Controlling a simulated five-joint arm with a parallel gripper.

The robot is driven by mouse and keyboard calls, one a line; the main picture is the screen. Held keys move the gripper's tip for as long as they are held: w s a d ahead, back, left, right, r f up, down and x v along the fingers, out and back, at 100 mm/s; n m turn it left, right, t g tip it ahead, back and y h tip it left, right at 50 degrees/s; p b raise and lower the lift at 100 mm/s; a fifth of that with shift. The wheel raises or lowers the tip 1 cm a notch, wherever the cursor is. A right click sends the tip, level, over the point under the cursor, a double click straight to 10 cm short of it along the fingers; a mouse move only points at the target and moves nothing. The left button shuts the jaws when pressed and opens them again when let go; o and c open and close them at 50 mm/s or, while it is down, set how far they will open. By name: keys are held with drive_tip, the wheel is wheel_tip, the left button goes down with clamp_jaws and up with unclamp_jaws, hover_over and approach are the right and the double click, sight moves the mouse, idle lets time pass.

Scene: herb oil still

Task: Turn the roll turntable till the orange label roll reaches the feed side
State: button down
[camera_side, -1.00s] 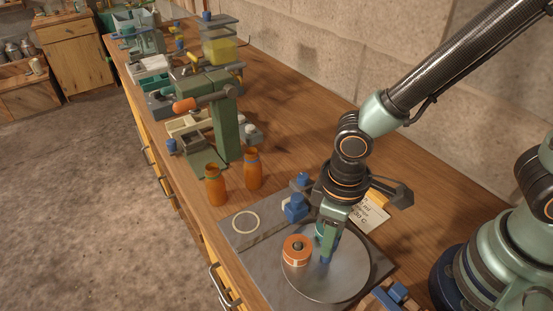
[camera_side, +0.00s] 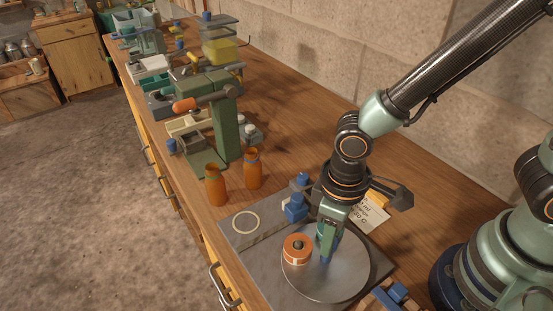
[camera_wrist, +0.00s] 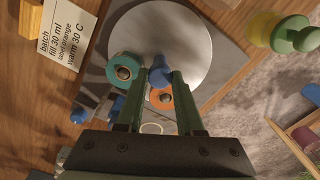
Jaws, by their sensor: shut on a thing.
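The roll turntable (camera_side: 343,279) is a round grey metal disc on a dark square plate. The orange label roll (camera_side: 297,252) stands on its left part in the side view and shows between my fingers in the wrist view (camera_wrist: 163,103), partly covered. A teal roll (camera_wrist: 125,67) sits beside it on the disc, mostly hidden behind my gripper in the side view. My gripper (camera_side: 327,256) points down over the disc, its fingers closed on a blue peg (camera_wrist: 160,71) that stands on the disc near the two rolls.
A card (camera_wrist: 66,32) reads fill 30 ml, label orange, warm 30 C. A blue fixture (camera_side: 297,207) stands at the plate's back edge, and a pale ring (camera_side: 245,223) marks the plate's left part. Two orange bottles (camera_side: 215,187) stand beyond, before a green press (camera_side: 226,125).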

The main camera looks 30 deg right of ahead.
drive_tip(key=shift+r+m, duration=0.1)
drive_tip(key=shift+m, duration=4.2)
drive_tip(key=c, duration=0.5)
unclamp_jaws()
drive_tip(key=shift+c, duration=0.2)
wheel_tip(320, 180, up, 12)
